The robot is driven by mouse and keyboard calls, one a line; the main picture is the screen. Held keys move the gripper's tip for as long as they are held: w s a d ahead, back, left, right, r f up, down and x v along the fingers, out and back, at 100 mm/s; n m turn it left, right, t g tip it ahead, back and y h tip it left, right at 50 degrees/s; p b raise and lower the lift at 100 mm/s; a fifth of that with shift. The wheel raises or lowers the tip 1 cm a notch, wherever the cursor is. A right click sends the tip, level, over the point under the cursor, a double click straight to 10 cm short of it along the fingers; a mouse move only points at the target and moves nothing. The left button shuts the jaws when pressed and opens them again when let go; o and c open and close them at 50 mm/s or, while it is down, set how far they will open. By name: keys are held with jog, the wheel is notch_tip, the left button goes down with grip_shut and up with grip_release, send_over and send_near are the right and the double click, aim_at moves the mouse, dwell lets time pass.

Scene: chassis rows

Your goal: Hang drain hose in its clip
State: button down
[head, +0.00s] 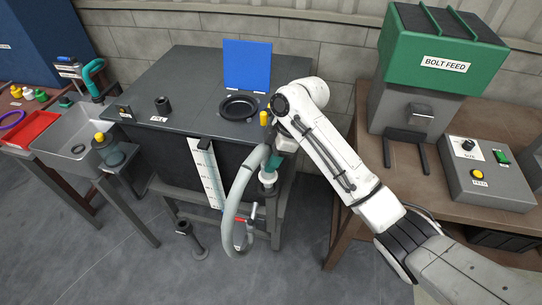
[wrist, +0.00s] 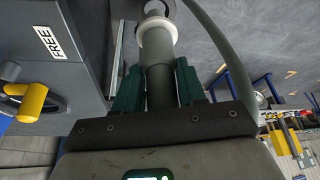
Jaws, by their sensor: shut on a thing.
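The drain hose (head: 238,195) is a pale grey tube. It bends in a loop beside the dark tank's front right corner, with its low end near a small red-handled valve (head: 241,219). My gripper (head: 269,168) is shut on the hose's dark end piece (wrist: 160,85), which has a white collar (wrist: 157,36) beyond the green fingertips. The end points down in the head view, in the air beside the tank.
The tank (head: 190,75) has a round black opening, a raised blue lid (head: 247,65) and a white scale. A short standpipe (head: 184,229) stands on the floor. A yellow knob (wrist: 32,102) is near the FREE label. The bolt feed bench (head: 400,165) is right.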

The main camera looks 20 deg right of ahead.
jog(key=shift+f+b, duration=0.5)
jog(key=shift+f, duration=0.8)
jog(key=shift+f+b, duration=0.9)
jog(key=shift+f, duration=0.35)
jog(key=c, duration=0.6)
grip_release()
jog(key=shift+o, duration=0.2)
jog(key=shift+r, duration=0.1)
jog(key=b+v, duration=0.1)
jog(key=v, duration=0.9)
jog(key=shift+r, duration=0.3)
jog(key=shift+d, duration=0.15)
